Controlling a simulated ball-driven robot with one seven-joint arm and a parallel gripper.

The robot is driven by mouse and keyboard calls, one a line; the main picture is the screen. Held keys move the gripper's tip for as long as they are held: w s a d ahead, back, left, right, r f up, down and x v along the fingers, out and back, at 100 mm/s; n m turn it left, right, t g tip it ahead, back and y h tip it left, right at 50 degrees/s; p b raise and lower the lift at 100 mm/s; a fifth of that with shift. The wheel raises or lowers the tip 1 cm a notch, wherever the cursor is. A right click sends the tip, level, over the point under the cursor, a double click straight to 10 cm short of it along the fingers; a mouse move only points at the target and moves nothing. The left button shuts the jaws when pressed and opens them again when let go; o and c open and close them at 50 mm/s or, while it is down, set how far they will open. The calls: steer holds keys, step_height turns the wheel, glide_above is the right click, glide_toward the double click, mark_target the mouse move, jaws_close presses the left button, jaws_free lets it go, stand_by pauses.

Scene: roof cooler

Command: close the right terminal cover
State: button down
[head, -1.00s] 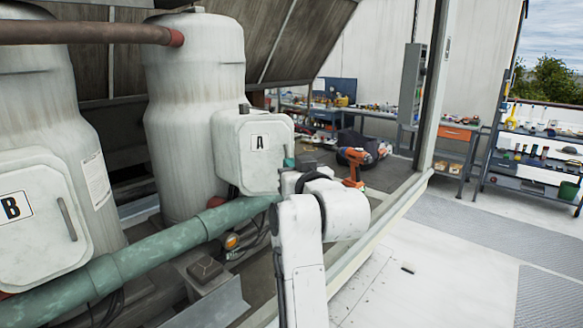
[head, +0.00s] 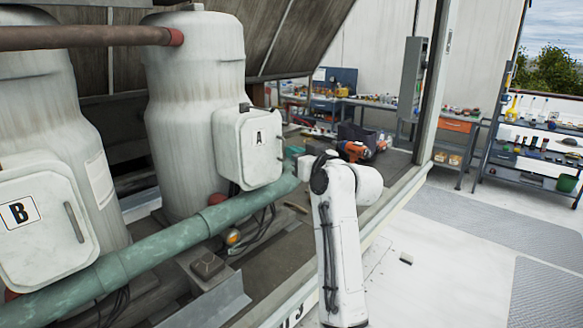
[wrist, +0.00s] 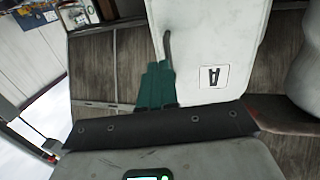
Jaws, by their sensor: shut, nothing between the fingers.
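The right terminal cover, a white panel labelled A (head: 262,150), is on the right-hand grey cylinder. It looks flush with its box in the head view, but I cannot tell whether it is fully closed. In the wrist view the cover (wrist: 205,30) appears upside down, with a dark handle by its left edge. My gripper (wrist: 155,70) has teal fingers, shut and empty, beside that edge close to the handle's end. I cannot tell whether they touch the cover. In the head view my white arm hides most of the gripper.
A second white cover labelled B (head: 42,222) is on the left cylinder. A green pipe (head: 150,258) runs in front of both cylinders. An orange drill (head: 352,150) lies beyond my arm. The pale floor at right is mostly open.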

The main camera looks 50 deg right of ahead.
steer(key=shift+w+d, duration=0.6)
steer(key=shift+w, duration=0.35)
